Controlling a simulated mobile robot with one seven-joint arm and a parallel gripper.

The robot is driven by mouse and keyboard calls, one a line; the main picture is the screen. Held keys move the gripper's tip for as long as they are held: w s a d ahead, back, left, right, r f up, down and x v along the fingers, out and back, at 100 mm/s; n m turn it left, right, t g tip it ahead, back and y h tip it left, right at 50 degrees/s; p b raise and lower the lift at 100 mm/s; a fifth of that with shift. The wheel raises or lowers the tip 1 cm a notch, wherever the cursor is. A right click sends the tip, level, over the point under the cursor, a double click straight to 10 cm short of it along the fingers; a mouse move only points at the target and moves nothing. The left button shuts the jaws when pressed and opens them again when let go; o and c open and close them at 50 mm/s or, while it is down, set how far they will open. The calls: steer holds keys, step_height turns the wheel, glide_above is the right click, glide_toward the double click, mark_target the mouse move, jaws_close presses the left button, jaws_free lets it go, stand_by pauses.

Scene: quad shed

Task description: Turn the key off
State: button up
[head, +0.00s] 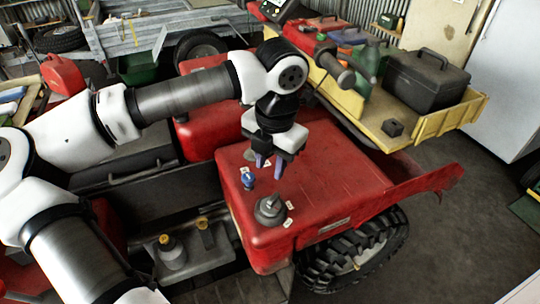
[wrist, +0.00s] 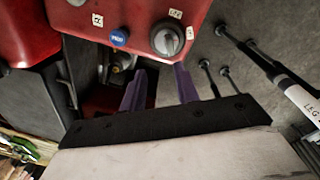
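A round grey switch (head: 270,207) with a raised bar across its top sits on the red panel (head: 310,185); it is the most key-like part I see. It also shows in the wrist view (wrist: 167,38), upper middle, with small white labels beside it. The label wording is too small to read surely. A blue button (head: 248,178) is beside the switch and also shows in the wrist view (wrist: 119,37). My gripper (head: 270,163) hangs over the panel, beyond the button and switch. Its purple fingers (wrist: 160,70) are apart and empty, not touching the switch.
A yellow trailer bed (head: 440,117) with a black toolbox (head: 425,82) is at back right. A large tyre (head: 355,250) is under the red panel. Open floor lies to the right.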

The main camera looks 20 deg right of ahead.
step_height(320, 180, down, 7)
steer(key=b, duration=0.4)
steer(key=shift+f, duration=0.2)
step_height(320, 180, down, 2)
steer(key=shift+s+f+b, duration=0.1)
steer(key=shift+b, duration=1.15)
steer(key=shift+w+f, duration=0.25)
steer(key=shift+f, duration=0.05)
steer(key=shift+s+r, duration=0.15)
steer(key=shift+r, duration=0.05)
jaws_close()
